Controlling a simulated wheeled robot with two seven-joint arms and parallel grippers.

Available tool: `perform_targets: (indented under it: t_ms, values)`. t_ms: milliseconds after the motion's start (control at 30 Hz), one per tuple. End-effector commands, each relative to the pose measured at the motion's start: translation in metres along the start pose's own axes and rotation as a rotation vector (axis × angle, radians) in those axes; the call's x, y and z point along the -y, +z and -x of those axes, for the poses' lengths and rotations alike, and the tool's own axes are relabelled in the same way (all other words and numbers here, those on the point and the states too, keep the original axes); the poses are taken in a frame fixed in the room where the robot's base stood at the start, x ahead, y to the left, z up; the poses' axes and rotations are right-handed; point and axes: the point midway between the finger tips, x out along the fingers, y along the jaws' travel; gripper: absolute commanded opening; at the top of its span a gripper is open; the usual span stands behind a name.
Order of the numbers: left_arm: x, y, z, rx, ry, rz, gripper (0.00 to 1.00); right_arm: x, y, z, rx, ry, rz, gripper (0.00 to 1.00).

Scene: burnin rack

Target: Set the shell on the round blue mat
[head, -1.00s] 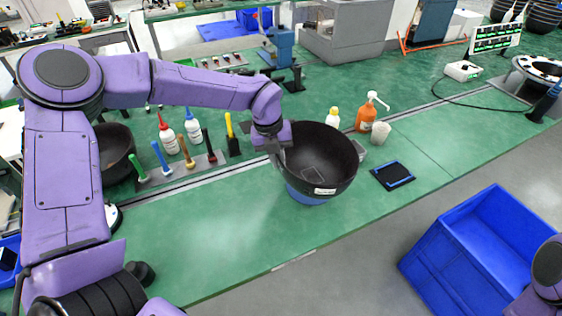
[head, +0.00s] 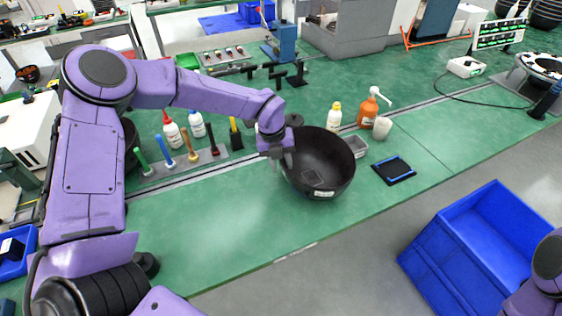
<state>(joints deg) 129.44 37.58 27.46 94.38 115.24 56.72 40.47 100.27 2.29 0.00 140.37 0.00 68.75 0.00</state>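The shell is a large black bowl (head: 330,160) on the green bench, with its opening facing up and a small light label low on its near side. My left gripper (head: 286,158) is at the shell's left rim, with its fingers pointing down and the rim between them. The fingertips are partly hidden, but the gripper looks shut on the rim. The round blue mat does not show now; the shell covers the place where blue showed below it. Only a purple part of my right arm shows at the lower right; its gripper is out of view.
A black tray with a blue edge (head: 394,170) and a white cup (head: 381,129) lie right of the shell. An orange pump bottle (head: 368,112) and a yellow-capped bottle (head: 334,116) stand behind. A tool rack (head: 183,165) is at left. A blue bin (head: 480,250) stands off the bench.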

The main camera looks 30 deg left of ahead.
Motion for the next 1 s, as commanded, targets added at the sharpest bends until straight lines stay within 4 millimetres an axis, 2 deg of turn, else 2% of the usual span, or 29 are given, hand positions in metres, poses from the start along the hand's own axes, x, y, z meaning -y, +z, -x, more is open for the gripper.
perform_targets:
  t_ms: [133,233,500,633,800,1000]
  values:
    - [0.001,0.0,0.006,0.001,0.0,-0.001,0.36,0.0,-0.002,0.004,0.0,0.0,0.0,0.4]
    - [0.001,0.001,0.017,0.003,-0.003,0.0,0.36,0.0,0.0,-0.001,0.0,0.0,0.0,0.4]
    - [0.001,0.001,0.086,0.004,-0.005,0.001,0.36,0.001,0.005,-0.012,0.0,0.0,0.0,0.4]
    - [0.001,0.001,0.109,0.003,-0.002,0.0,0.36,0.001,0.006,-0.014,0.0,0.0,0.0,0.4]
    - [0.001,0.0,0.123,0.0,0.0,0.0,0.36,0.001,0.006,-0.015,0.0,0.0,0.0,0.4]
    - [0.001,0.0,0.124,0.0,0.0,0.0,0.36,0.001,0.006,-0.014,0.0,0.0,0.0,0.4]
